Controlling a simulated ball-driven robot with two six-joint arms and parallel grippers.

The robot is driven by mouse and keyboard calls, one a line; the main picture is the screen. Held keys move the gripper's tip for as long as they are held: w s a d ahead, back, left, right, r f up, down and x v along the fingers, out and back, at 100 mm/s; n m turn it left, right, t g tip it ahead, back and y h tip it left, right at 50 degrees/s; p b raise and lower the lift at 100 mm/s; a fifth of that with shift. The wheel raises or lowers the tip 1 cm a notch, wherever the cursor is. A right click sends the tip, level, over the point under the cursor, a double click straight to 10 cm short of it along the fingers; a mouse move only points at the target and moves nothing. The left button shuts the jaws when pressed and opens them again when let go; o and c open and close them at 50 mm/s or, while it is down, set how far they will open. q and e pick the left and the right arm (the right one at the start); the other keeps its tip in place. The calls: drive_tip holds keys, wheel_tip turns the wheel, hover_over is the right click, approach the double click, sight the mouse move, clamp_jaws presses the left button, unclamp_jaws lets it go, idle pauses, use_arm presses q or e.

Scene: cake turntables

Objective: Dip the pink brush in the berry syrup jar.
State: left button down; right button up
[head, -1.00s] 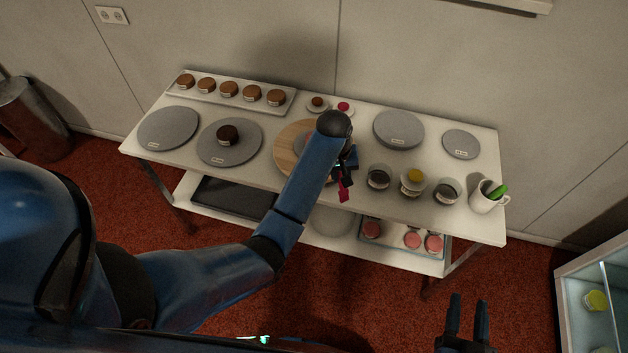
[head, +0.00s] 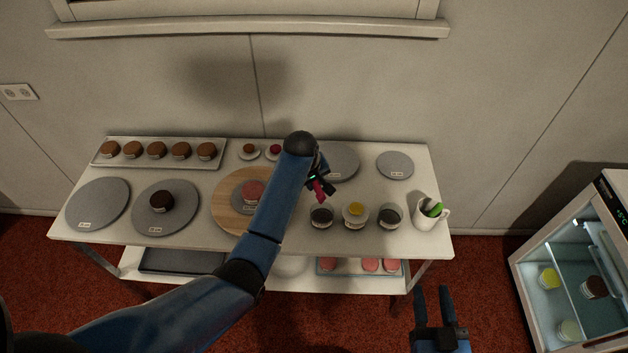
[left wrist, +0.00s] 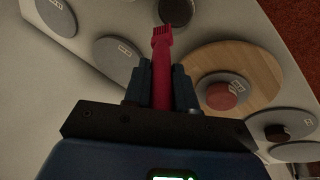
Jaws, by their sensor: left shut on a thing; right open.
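My left gripper (head: 316,178) is shut on the pink brush (head: 320,191) above the table, just behind the left jar. In the left wrist view the brush (left wrist: 161,70) points away from the fingers, its bristles near a dark jar (left wrist: 178,11). Three jars stand in a row: a dark left one (head: 321,217), a yellow-topped middle one (head: 355,214) and a dark right one (head: 390,216). Their labels are too small to read, so I cannot tell which holds berry syrup. My right gripper (head: 433,294) is open and empty in front of the table.
A white mug (head: 424,216) with a green thing in it stands right of the jars. A wooden board (head: 228,207) carries a grey turntable with a pinkish cake (head: 253,190). Other grey turntables (head: 98,203) are on the table. A glass-fronted fridge (head: 610,190) is at the right.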

sight(315, 189)
use_arm(q)
drive_tip(key=shift+f, duration=0.5)
drive_tip(key=b+x, duration=0.3)
drive_tip(key=shift+a+f, duration=0.1)
drive_tip(key=shift+s+f+b, duration=0.25)
drive_tip(key=shift+f+b, duration=2.1)
drive_tip(key=shift+f, duration=1)
drive_tip(key=shift+r, duration=0.2)
drive_tip(key=shift+r+p, duration=3.15)
drive_tip(key=shift+p, duration=0.1)
